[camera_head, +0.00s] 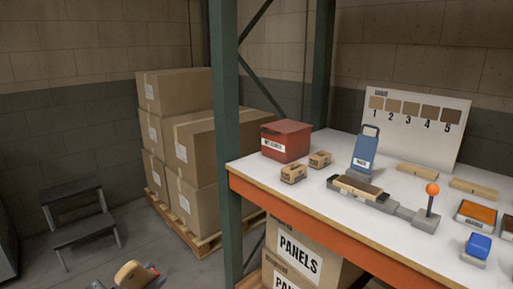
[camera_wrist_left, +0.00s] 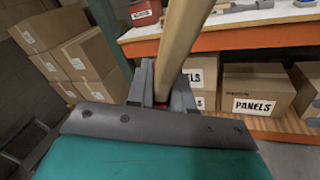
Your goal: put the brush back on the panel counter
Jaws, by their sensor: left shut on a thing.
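The brush shows as a tan wooden piece (camera_head: 130,272) at the bottom edge of the head view, low and left of the counter. In the left wrist view its long wooden handle (camera_wrist_left: 186,40) rises from between the fingers. My left gripper (camera_wrist_left: 166,92) is shut on it. The brush's bristles cannot be made out. The panel counter (camera_head: 330,220) is white on top with an orange front edge, at the right of the head view. It also shows behind the handle in the left wrist view (camera_wrist_left: 225,22). My right gripper is not in view.
A green post (camera_head: 226,150) stands at the counter's left end. The counter holds a red box (camera_head: 286,140), small tan blocks (camera_head: 293,173), a blue upright tool (camera_head: 365,150) and a lever device (camera_head: 425,218). Cartons (camera_head: 195,150) sit on a pallet. A step stool (camera_head: 85,225) stands left.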

